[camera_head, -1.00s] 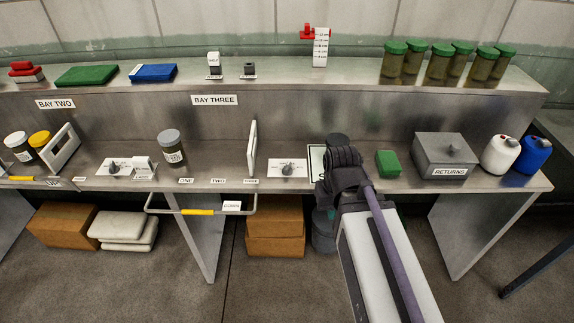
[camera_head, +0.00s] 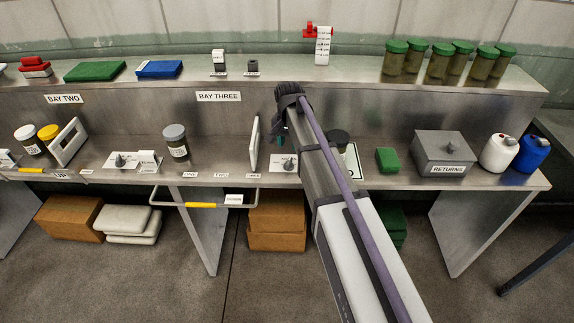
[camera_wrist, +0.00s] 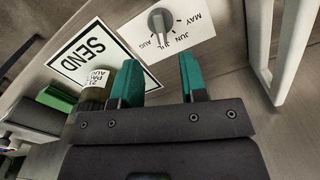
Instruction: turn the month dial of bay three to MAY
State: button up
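The month dial (camera_wrist: 161,22) of bay three is a grey knob on a white plate with MAY, JUN, JUL and AUG, at the top of the wrist view. In the head view the dial (camera_head: 287,163) sits below and right of the BAY THREE sign (camera_head: 218,96), partly hidden by my arm. My gripper (camera_wrist: 160,80) is open and empty. Its teal fingers point toward the dial plate, apart from the knob. In the head view my gripper (camera_head: 284,118) is above the shelf, its fingers mostly hidden.
A jar (camera_wrist: 92,97) stands by the SEND card (camera_wrist: 88,52), close to my left finger. A white upright frame (camera_wrist: 291,50) rises to the right of the plate; it also shows in the head view (camera_head: 255,142). A green block (camera_head: 387,160) and RETURNS box (camera_head: 444,150) are farther right.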

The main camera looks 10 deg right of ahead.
aim_at(288, 161)
notch_tip(288, 161, down, 9)
jog(key=b, duration=0.7)
jog(key=shift+r, duration=0.35)
grip_shut()
